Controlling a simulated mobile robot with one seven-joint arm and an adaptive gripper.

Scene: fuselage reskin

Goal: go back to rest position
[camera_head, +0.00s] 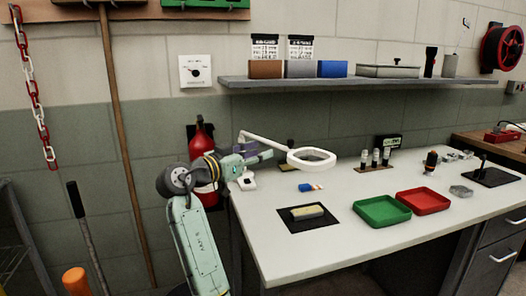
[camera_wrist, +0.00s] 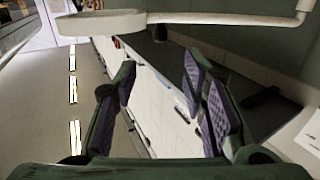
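My gripper (camera_head: 255,155) is raised at the left end of the workbench (camera_head: 300,262), close to the arm of the magnifier lamp (camera_head: 312,158). From the head view I cannot tell whether the gripper touches the lamp arm.
A fire extinguisher (camera_head: 202,150) hangs on the wall behind my arm. On the bench are a green tray (camera_head: 382,212), a red tray (camera_head: 423,201), a black mat (camera_head: 292,224) bearing a pale block, and a blue-and-orange item (camera_head: 310,187). A shelf (camera_head: 350,81) runs above.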

